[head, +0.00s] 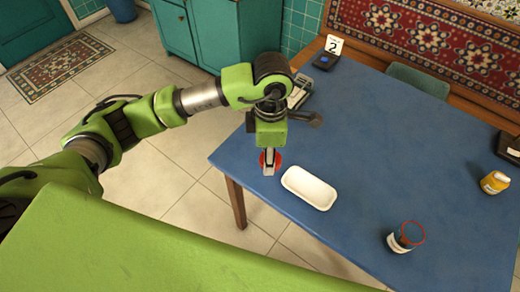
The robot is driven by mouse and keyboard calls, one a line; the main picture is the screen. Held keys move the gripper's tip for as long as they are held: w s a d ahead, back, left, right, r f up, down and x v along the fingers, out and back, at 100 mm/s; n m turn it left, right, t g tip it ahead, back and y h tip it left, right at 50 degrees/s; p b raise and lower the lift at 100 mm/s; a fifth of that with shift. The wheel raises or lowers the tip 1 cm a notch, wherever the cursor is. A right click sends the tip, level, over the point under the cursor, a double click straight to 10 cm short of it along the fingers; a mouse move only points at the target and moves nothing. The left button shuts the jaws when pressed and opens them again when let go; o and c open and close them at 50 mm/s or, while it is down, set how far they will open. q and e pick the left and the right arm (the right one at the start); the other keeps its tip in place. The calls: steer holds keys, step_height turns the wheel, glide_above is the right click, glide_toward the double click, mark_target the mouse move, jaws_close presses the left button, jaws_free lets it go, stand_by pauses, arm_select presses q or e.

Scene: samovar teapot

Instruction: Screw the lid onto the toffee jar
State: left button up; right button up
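A small red round thing (278,160), which looks like the lid, shows on both sides of my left gripper's fingers near the table's left end. My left gripper (268,170) points down there, and its fingers partly hide the red thing. The fingers look close together, but I cannot tell whether they hold it or are just over it. My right gripper is not in view.
A white tray (310,188) lies just right of my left gripper, between it and the jar. A yellow jar (494,182) stands at the right. A number 2 card (334,45) and a dark device stand at the back. The table's middle (390,140) is clear.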

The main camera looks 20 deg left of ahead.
arm_select(q)
steer(key=s+d, duration=0.1)
steer(key=s+d+r, duration=0.2)
steer(key=s, duration=0.1)
steer(key=shift+s+d+r+b, duration=0.15)
steer(key=shift+r+b, duration=0.1)
steer(key=shift+b, duration=0.15)
steer(key=s+a+r+m, duration=0.1)
steer(key=a+r+m, duration=0.1)
steer(key=a+m, duration=0.4)
steer(key=s+a+r+m, duration=0.1)
steer(key=a+r+m, duration=0.2)
steer(key=m, duration=1.2)
steer(key=shift+s+a+r+m, duration=0.25)
steer(key=shift+s+a+m, duration=0.1)
steer(key=shift+a, duration=1.2)
